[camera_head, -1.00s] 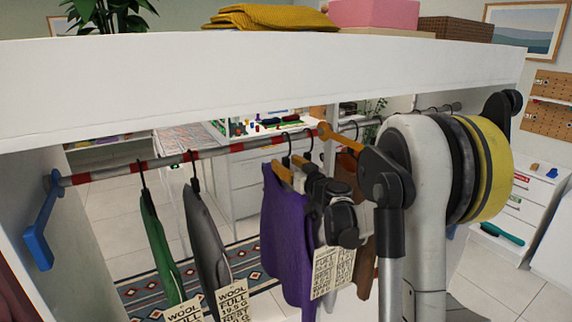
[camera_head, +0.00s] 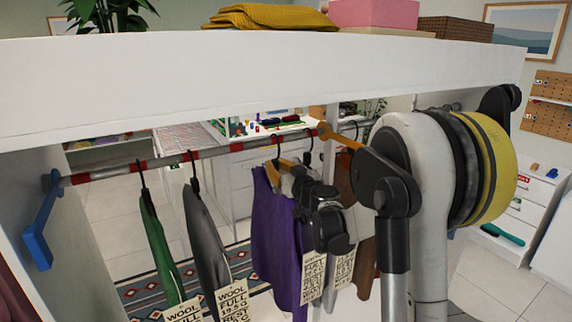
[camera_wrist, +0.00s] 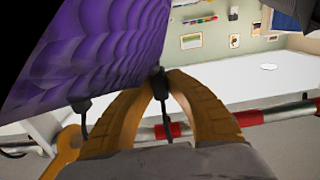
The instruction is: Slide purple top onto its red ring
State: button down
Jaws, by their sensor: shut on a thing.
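The purple top (camera_head: 278,235) hangs by a dark hook from the rail (camera_head: 210,153), with a tag at its lower right. It fills the upper left of the wrist view (camera_wrist: 85,50). My gripper (camera_head: 287,165) is at the hanger, just below the rail. In the wrist view its orange-brown fingers (camera_wrist: 158,78) meet around the dark hanger neck. Several red rings mark the rail; one (camera_head: 237,147) is left of the purple top's hook. In the wrist view the held hook appears close to a red ring (camera_wrist: 175,130). I cannot tell which ring belongs to the top.
A green garment (camera_head: 160,250) and a grey garment (camera_head: 207,245) hang to the left, with free rail between them and the purple top. A brown garment (camera_head: 365,265) hangs to the right, partly behind my arm. The white shelf (camera_head: 250,75) is close above.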

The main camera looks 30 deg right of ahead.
jog(key=a, duration=1.2)
jog(key=shift+s+a+b, duration=0.15)
jog(key=shift+s+b, duration=0.05)
jog(key=shift+b, duration=0.15)
jog(key=c, duration=1.4)
grip_release()
jog(key=shift+o, duration=0.3)
jog(key=s, duration=1.2)
jog(key=shift+d, duration=0.3)
